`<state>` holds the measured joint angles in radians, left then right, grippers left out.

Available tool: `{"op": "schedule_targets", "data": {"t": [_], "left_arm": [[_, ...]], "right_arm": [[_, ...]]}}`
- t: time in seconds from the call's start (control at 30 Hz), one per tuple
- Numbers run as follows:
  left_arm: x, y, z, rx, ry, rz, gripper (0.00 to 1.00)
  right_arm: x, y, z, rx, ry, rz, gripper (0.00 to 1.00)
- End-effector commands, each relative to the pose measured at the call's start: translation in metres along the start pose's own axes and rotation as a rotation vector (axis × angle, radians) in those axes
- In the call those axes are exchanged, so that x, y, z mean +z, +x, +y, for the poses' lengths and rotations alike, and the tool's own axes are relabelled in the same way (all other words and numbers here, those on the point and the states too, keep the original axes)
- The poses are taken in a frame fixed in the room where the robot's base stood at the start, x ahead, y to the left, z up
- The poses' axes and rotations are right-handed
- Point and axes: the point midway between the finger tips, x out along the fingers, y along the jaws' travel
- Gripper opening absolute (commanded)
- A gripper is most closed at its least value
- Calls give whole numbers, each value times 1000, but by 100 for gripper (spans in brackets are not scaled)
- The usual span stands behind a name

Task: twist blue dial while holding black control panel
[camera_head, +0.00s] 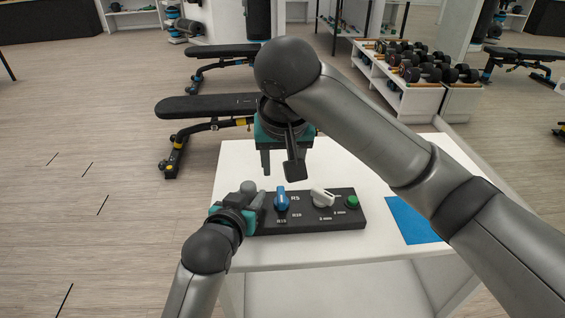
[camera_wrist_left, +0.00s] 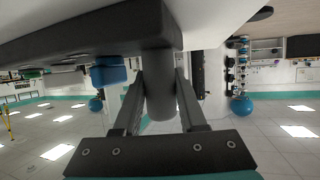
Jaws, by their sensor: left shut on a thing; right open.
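The black control panel (camera_head: 325,220) lies on the white table, with the blue dial (camera_head: 281,200) near its left end. My left gripper (camera_head: 250,198) is at the panel's left end. In the left wrist view, the gripper (camera_wrist_left: 160,108) is shut on a grey round post standing out from the panel (camera_wrist_left: 95,32); the blue dial (camera_wrist_left: 108,72) shows beside it. My right gripper (camera_head: 280,167) is open and empty, pointing down above and slightly behind the blue dial, apart from it.
A white knob (camera_head: 322,197) and a green button (camera_head: 352,202) sit further right on the panel. A blue mat (camera_head: 411,220) lies on the white table (camera_head: 380,180) to the right. Benches and a dumbbell rack (camera_head: 410,95) stand behind, away from the table.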

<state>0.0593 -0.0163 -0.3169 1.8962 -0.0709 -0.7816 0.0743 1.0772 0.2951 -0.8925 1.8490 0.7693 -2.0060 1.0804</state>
Motion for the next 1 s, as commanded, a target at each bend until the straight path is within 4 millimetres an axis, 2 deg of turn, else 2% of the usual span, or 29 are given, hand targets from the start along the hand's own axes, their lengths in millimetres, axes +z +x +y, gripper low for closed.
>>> {"op": "schedule_targets", "data": {"t": [0.2, 0.23, 0.5, 0.53, 0.83, 1.0], "left_arm": [[0, 0, 0, 0, 0, 1, 0], [0, 0, 0, 0, 0, 1, 43], [0, 0, 0, 0, 0, 1, 73], [0, 0, 0, 0, 0, 1, 76], [0, -2, 0, 0, 0, 0, 76], [0, -14, 0, 0, 0, 1, 76]], "right_arm": [[0, 0, 0, 0, 0, 1, 52], [0, 0, 0, 0, 0, 1, 52], [0, 0, 0, 0, 0, 1, 52], [0, 0, 0, 0, 0, 1, 52], [0, 0, 0, 0, 0, 1, 52], [0, 0, 0, 0, 0, 1, 52]]}}
